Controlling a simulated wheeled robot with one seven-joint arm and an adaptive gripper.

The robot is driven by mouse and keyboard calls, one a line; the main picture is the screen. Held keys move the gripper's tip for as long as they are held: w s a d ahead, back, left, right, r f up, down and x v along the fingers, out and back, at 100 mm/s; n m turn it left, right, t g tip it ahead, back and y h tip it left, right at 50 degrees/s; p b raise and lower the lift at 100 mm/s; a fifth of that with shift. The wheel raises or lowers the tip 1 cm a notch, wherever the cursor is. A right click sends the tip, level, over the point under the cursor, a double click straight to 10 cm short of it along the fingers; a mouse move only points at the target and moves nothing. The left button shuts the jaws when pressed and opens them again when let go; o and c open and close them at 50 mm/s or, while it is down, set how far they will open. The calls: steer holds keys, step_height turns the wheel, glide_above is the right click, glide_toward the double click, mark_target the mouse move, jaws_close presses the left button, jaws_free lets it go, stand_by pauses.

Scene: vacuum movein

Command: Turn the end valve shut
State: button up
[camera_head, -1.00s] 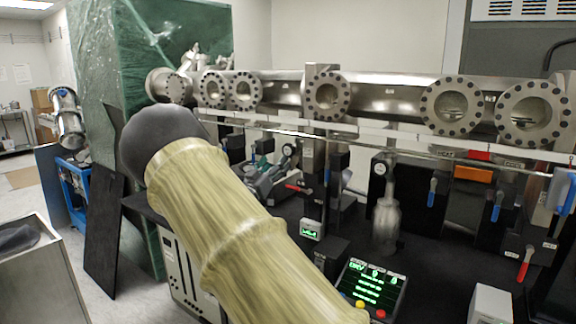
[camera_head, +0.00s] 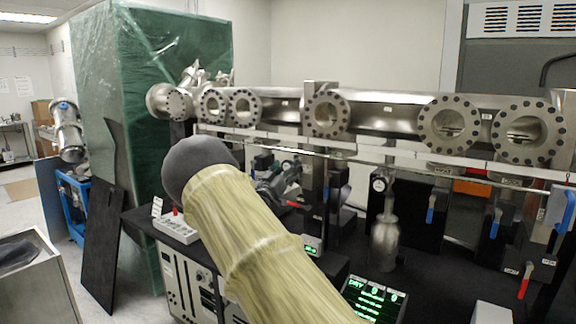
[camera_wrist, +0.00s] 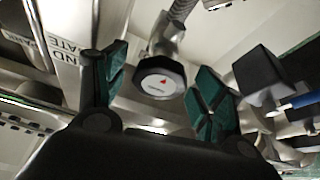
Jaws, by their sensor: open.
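In the wrist view, a round knob (camera_wrist: 160,80) with a dark faceted rim, pale face and small red triangle sits on a metal stem. The label beside it reads partly "ND" and "ATE", so it may be the end valve's handle. My gripper (camera_wrist: 160,74) is open, with one teal-padded finger on each side of the knob. The knob appears between the fingers, but I cannot tell how deep it lies or whether they touch it. In the head view my arm covers much of the bench, and I cannot make out the knob there.
A long steel beamline (camera_head: 385,112) with round bolted flanges runs across the back. In the wrist view a black block (camera_wrist: 262,78) lies right of the fingers. A green wrapped cabinet (camera_head: 150,90) stands left. A green-lit display (camera_head: 374,300) is at the lower front.

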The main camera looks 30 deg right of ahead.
steer(key=shift+w+d+r, duration=0.2)
steer(key=shift+d, duration=0.25)
steer(key=c, duration=1)
